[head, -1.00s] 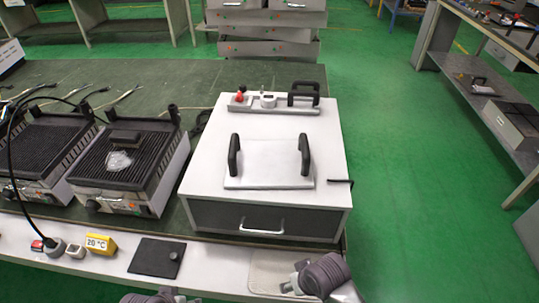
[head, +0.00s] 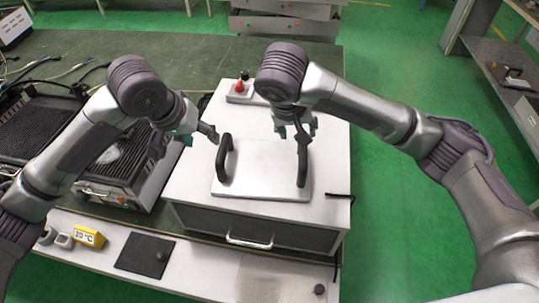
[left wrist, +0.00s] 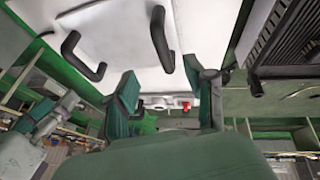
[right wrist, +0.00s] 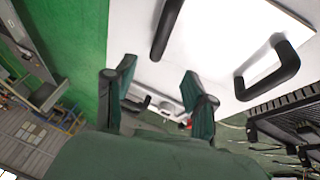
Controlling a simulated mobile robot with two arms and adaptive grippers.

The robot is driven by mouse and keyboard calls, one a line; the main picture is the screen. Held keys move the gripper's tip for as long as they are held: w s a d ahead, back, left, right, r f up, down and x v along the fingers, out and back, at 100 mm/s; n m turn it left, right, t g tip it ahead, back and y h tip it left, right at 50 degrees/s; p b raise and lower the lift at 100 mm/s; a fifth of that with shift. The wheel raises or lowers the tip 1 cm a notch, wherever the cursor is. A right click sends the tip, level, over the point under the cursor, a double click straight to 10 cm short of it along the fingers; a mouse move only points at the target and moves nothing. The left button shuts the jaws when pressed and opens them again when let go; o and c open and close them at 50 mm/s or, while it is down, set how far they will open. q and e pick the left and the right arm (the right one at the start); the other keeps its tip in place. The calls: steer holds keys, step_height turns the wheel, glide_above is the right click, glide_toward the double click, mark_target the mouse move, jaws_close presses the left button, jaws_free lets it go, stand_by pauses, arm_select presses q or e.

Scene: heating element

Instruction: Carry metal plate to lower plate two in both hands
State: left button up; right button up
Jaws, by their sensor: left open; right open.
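The metal plate (head: 262,170), light silver with two upright black handles, lies flat on top of a white box with a drawer (head: 245,238). It also shows in the left wrist view (left wrist: 110,25) and the right wrist view (right wrist: 280,22). My left gripper (head: 199,137) is open and empty, above and just left of the left handle (head: 224,158). My right gripper (head: 294,128) is open and empty, just above the right handle (head: 303,160) and partly overlapping it in the head view. Two ribbed grill plates stand at left, the nearer-to-box one (head: 112,160) partly hidden by my left arm.
A red-knobbed fixture (head: 240,90) sits at the back of the white box. A yellow 20 °C display (head: 89,235) and a black pad (head: 145,257) lie on the front ledge. Green floor at right is open; a shelf (head: 500,85) stands beyond it.

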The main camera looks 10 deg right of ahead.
mark_target(220, 152)
arm_select(q)
steer(key=shift+a+r, duration=0.15)
arm_select(e)
steer(key=shift+r, duration=0.2)
arm_select(q)
steer(key=x, duration=1.4)
arm_select(e)
steer(key=x, duration=1.4)
arm_select(q)
steer(key=shift+c, duration=0.2)
arm_select(e)
steer(key=shift+c, duration=0.2)
arm_select(q)
jaws_close()
arm_select(e)
jaws_close()
arm_select(q)
steer(key=shift+w+r, duration=0.25)
steer(key=shift+r, duration=0.15)
arm_select(e)
steer(key=shift+w+r, duration=0.2)
steer(key=shift+r, duration=0.15)
